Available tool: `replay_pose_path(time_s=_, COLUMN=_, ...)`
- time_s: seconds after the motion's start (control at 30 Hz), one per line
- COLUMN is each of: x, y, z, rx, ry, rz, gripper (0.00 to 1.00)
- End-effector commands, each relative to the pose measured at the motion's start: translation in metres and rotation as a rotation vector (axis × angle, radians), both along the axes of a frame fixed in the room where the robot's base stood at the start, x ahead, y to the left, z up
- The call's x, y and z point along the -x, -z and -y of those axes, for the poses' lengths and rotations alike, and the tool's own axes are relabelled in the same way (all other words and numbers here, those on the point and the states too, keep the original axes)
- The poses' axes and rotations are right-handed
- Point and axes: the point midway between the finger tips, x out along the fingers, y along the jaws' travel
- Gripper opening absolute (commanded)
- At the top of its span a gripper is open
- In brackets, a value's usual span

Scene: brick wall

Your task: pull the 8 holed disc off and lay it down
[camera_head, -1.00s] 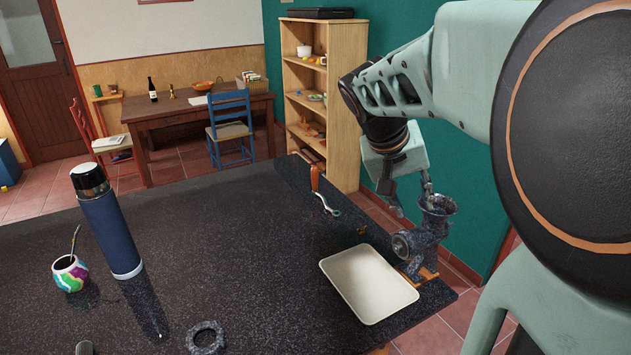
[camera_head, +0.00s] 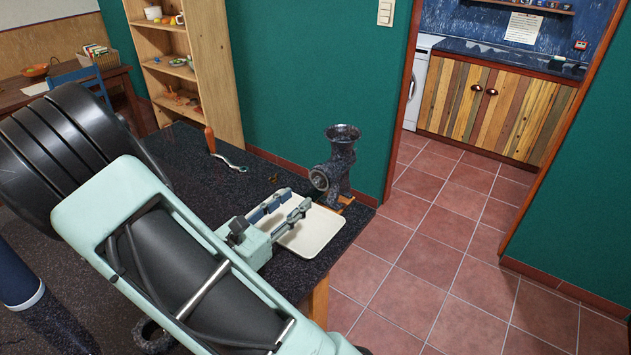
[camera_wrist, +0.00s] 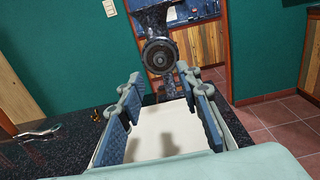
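The dark meat grinder (camera_head: 342,152) stands upright at the counter's edge. The round holed disc (camera_wrist: 158,56) sits in the mouth of its barrel, facing my wrist camera. In the head view the disc (camera_head: 318,179) shows only as a dark round face; I cannot count its holes. My gripper (camera_head: 297,199) is open and empty, pointing at the mouth from in front, over the white tray (camera_head: 325,238). In the wrist view its blue-padded fingers stand left and right below the disc, apart from it.
A crank (camera_head: 228,160) with an orange handle lies on the dark counter (camera_head: 190,155), left of the grinder. A dark ring (camera_head: 150,335) lies at the lower left, partly hidden by my arm. A blue flask (camera_head: 15,275) stands at the left edge. Tiled floor lies beyond the counter.

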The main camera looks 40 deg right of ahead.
Motion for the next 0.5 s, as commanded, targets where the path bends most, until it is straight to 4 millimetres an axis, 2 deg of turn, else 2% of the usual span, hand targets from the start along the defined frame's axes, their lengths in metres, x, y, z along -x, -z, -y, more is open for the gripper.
replay_pose_path(time_s=0.27, x=-0.001, y=0.000, z=0.002, rx=-0.002, ry=0.002, rz=0.003, gripper=0.32)
replay_pose_path(time_s=0.5, x=-0.006, y=0.000, z=0.018, rx=-0.004, ry=0.004, rz=0.004, gripper=0.32)
